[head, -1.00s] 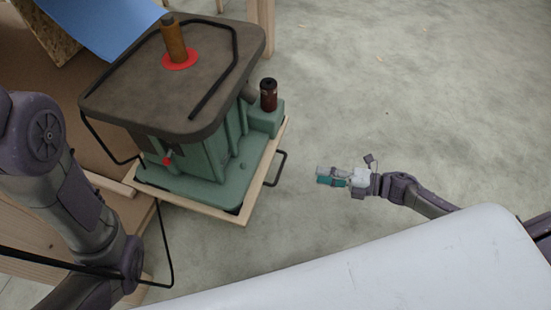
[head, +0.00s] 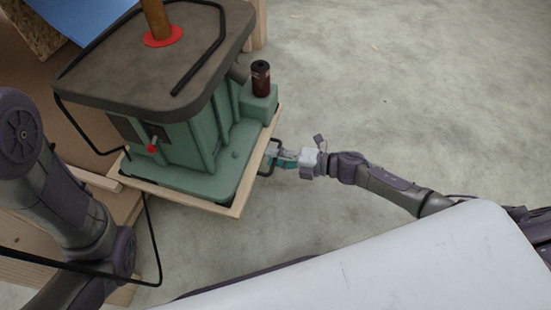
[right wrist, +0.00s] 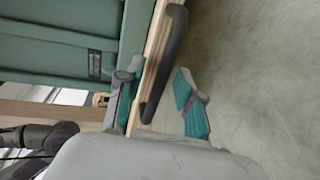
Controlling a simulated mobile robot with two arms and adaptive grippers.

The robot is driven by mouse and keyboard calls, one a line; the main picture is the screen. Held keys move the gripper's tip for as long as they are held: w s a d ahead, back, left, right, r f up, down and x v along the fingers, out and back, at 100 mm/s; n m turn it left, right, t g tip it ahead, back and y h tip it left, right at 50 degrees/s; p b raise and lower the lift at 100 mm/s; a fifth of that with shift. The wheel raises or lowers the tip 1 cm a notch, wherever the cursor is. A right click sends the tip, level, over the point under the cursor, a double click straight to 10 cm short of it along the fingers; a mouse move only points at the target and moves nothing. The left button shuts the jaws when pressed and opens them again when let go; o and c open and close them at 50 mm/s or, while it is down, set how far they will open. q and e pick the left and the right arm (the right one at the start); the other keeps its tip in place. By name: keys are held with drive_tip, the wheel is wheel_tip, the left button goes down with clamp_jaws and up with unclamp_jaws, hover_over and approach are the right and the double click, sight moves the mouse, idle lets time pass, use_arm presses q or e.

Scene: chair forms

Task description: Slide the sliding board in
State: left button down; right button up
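The sliding board (head: 232,211) is a light wooden board that sticks out from a wooden frame and carries a green machine. A black bar handle is fixed to its right edge; it shows large in the right wrist view (right wrist: 168,65). My right gripper (head: 277,157) is at this handle. In the right wrist view its teal-padded fingers (right wrist: 157,105) are spread, one on each side of the handle, with a visible gap to the right finger. The left finger is over the board's edge. My left arm (head: 75,205) comes in at the left; its gripper is out of view.
The green machine (head: 190,150) has a broad dark top (head: 150,60) and a dark red cylinder (head: 261,78) at its side. A white surface (head: 400,260) fills the lower right. The concrete floor (head: 400,100) to the right is clear.

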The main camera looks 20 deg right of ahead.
clamp_jaws()
drive_tip(key=shift+a, duration=0.1)
idle(0.4)
